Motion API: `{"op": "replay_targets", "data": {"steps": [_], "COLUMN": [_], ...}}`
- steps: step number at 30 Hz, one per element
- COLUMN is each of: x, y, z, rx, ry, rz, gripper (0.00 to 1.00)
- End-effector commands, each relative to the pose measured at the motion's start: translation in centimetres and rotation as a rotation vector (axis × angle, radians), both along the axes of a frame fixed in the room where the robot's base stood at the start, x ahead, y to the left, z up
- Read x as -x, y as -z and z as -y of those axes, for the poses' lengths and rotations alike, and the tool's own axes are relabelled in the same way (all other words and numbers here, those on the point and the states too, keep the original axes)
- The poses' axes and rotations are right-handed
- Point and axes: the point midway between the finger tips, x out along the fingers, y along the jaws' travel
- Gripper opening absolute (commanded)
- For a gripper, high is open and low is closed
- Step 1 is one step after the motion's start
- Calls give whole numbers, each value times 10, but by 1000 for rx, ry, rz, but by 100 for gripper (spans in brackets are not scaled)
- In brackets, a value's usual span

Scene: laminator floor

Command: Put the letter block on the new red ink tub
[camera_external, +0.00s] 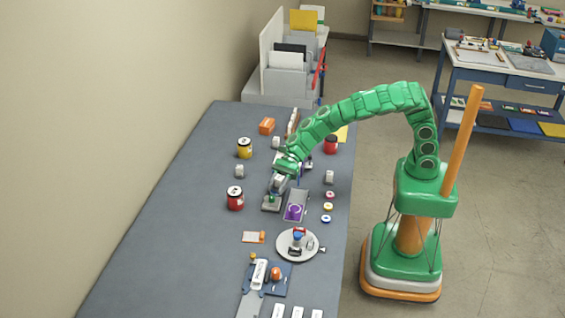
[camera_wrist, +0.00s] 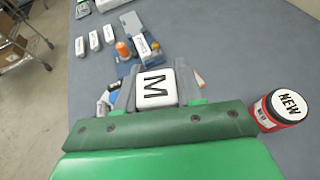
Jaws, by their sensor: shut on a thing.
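The block sits between the two grey fingers in the wrist view. A red tub with a white lid reading NEW (camera_wrist: 287,105) stands to the right of my gripper in the wrist view, apart from it. In the external view this red tub (camera_external: 235,198) appears on the table, left of and nearer than my gripper. Another red tub (camera_external: 331,144) stands near the table's right edge, its label unreadable.
A yellow tub (camera_external: 244,148) and small pale blocks (camera_external: 239,171) stand around. A grey tray with a purple item (camera_external: 293,211) and a round plate with small items (camera_external: 298,244) lie right and nearer. A blue fixture (camera_wrist: 128,66) lies beyond the block. The table's left side is clear.

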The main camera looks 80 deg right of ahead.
Motion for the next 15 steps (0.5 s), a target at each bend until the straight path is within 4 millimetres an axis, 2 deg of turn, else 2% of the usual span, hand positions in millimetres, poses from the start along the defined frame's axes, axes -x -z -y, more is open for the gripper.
{"op": "replay_targets", "data": {"steps": [1, 6, 12, 15], "x": [-13, -46, -70, -76], "y": [-6, -21, -31, -34], "z": [14, 55, 93, 103], "rx": [-4, -4, -3, -3], "ry": [15, 49, 79, 88], "rz": [2, 3, 1, -1], "gripper": [0, 0, 0, 0]}}
